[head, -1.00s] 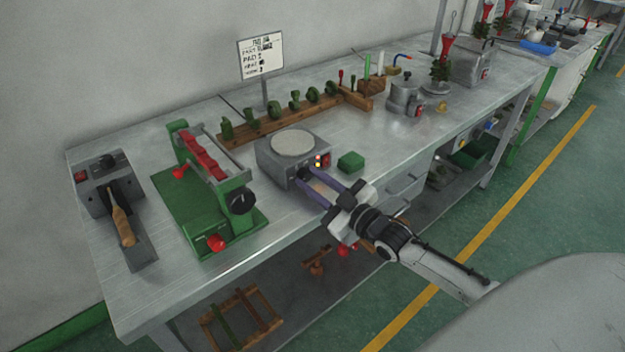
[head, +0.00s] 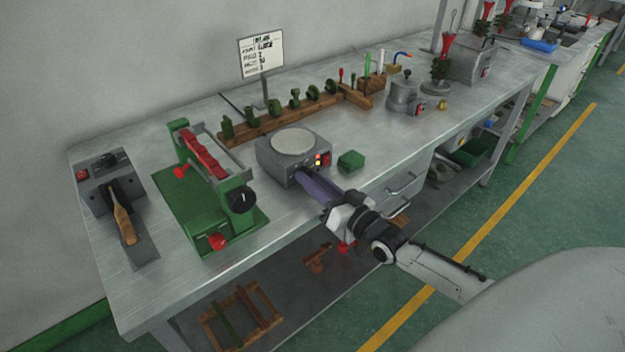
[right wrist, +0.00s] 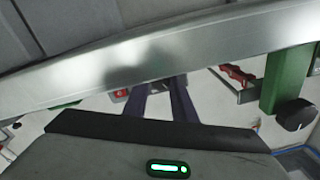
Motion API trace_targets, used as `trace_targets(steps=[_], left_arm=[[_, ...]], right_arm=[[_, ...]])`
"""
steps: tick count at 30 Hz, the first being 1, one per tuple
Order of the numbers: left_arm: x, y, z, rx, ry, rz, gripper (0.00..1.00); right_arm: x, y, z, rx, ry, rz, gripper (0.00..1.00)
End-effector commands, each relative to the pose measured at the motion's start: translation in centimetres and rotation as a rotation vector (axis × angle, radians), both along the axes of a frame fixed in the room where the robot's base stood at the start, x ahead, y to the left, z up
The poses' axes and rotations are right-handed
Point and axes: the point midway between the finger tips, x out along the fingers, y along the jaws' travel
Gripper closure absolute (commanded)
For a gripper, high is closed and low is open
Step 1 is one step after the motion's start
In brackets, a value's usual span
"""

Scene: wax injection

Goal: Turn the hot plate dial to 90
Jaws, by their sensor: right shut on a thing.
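The hot plate (head: 268,163) is a grey box with a round pale top, standing near the front edge of the bench. Its front has small lit lamps (head: 318,161) and a red switch (head: 325,160). My right gripper (head: 300,175) reaches its front from the lower right, fingertips at the lower part of that face. The fingers (right wrist: 158,96) draw together at their tips in the right wrist view. They are shut on the dial, which they hide, so its setting cannot be read. My left gripper is not in view.
A green clamp fixture with a black knob (head: 241,199) stands left of the hot plate. A green block (head: 351,160) sits close to its right. A wooden rack (head: 268,127) of green pieces and a sign (head: 261,53) are behind. The bench front (head: 290,211) is bare.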

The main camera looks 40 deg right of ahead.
Motion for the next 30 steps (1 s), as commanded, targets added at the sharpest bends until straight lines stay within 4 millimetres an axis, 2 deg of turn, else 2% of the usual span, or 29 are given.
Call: trace_targets(steps=[20,21,24,30], left_arm=[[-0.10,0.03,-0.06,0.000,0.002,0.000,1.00],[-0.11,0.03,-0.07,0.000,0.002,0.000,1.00],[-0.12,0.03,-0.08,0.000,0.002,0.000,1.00],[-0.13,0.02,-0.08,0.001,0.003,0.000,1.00]], right_arm=[[-0.03,0.05,-0.07,0.065,0.006,0.000,0.98],[-0.03,0.05,-0.08,0.065,0.006,0.000,0.73],[-0.03,0.05,-0.07,0.064,0.006,0.000,0.57],[-0.01,0.04,-0.04,0.064,0.005,0.000,0.57]])
